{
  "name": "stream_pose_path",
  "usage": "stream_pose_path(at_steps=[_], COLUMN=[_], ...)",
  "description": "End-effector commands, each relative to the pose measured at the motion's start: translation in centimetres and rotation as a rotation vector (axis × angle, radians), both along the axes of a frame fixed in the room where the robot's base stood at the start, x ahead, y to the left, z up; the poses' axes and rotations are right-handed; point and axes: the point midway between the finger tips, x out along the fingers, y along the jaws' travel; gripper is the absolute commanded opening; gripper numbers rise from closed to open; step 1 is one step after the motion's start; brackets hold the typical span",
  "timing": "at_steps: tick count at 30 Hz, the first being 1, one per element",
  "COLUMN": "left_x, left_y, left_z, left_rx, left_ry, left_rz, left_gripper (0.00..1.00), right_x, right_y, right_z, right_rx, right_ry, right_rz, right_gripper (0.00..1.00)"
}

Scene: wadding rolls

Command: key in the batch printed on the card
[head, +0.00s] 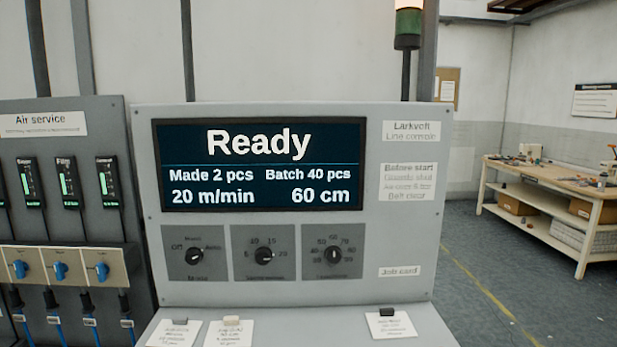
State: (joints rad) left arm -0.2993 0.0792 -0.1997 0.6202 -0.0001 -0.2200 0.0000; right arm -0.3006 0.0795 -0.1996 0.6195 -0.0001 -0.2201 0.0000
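The control panel (375,240) faces me with a lit display (258,165). It reads "Ready", "Made 2 pcs", "Batch 40 pcs", "20 m/min" and "60 cm". A card (391,325) lies on the ledge at the right, below a "Job card" label (400,271). Two more cards, one at the far left (174,334) and one beside it (229,332), lie on the ledge. Their print is too small to read surely. No keypad shows. Neither gripper is in view.
Three dials sit under the display: mode (193,256), a middle one (264,256) and a right one (333,256). An air service panel (70,180) with blue valves stands left. A workbench (560,190) stands far right, with open floor before it.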

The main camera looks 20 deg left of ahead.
Motion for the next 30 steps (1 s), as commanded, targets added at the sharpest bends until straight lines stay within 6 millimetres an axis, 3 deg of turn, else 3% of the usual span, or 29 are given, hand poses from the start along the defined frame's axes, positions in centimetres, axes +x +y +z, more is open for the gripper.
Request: stream_pose_path(at_steps=[8, 16, 30], left_x=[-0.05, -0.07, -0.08], left_y=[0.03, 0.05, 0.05], left_z=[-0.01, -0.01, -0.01], left_rx=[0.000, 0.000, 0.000], left_ry=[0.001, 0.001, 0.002], left_rz=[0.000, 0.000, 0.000], left_gripper=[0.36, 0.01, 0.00], right_x=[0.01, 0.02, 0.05], right_y=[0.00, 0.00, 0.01], right_z=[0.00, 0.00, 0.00], right_rx=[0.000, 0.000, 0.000], right_ry=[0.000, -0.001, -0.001], right_rz=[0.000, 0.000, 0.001], right_gripper=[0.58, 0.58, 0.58])
